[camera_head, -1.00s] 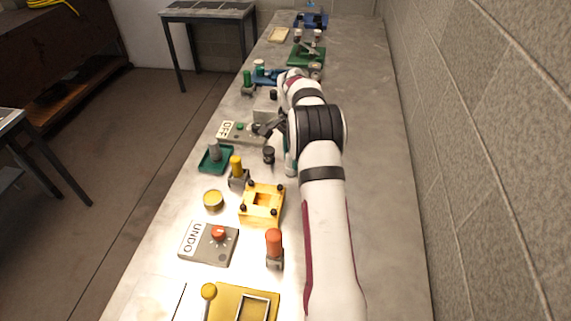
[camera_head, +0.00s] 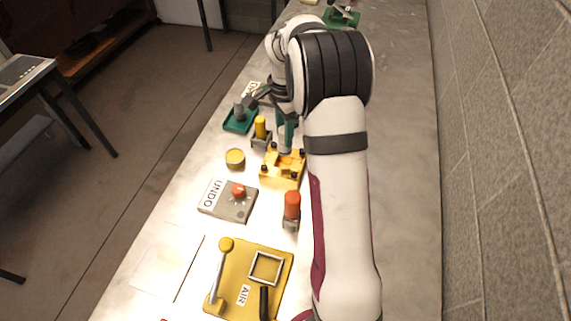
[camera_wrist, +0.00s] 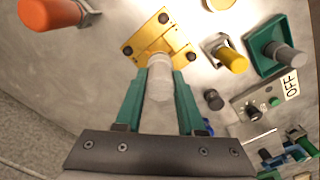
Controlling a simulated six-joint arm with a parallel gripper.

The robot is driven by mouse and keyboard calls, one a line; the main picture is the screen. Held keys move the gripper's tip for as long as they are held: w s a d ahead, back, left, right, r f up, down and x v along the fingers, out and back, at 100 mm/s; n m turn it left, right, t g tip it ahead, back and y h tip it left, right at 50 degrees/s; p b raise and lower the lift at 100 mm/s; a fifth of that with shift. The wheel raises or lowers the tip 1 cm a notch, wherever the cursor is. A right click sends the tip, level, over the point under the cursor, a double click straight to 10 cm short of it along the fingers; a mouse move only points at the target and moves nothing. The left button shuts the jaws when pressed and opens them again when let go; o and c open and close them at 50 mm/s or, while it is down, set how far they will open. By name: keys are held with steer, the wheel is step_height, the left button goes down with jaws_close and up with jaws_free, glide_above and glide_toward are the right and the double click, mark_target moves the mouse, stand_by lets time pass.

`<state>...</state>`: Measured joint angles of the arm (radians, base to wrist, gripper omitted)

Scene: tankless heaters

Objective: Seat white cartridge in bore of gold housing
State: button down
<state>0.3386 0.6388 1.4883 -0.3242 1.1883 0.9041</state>
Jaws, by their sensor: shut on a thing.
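The gold housing (camera_head: 283,180) is a square block on the bench with black knobs at its corners. It also shows at the top of the wrist view (camera_wrist: 178,42). My gripper (camera_wrist: 160,82), with teal fingers, is shut on the white cartridge (camera_wrist: 160,75), a pale cylinder. In the head view my gripper (camera_head: 287,128) points down over the housing, and the cartridge (camera_head: 284,142) shows below the fingers at its far side. The cartridge's lower end overlaps the housing, and the bore is hidden. I cannot tell whether the cartridge has entered it.
An orange-topped post (camera_head: 292,207) stands near the housing. A yellow post (camera_head: 260,128), a gold round cap (camera_head: 235,159) and a green tray with a grey post (camera_head: 240,118) lie around it. The UNDO box (camera_head: 229,202) and the yellow AIR panel (camera_head: 262,285) are nearer. A block wall runs along the right.

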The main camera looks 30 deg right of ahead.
mark_target(283, 153)
steer(key=f, duration=0.7)
steer(key=shift+a+f, duration=0.2)
steer(key=shift+f, duration=0.1)
steer(key=c, duration=0.5)
jaws_free()
steer(key=shift+f, duration=0.15)
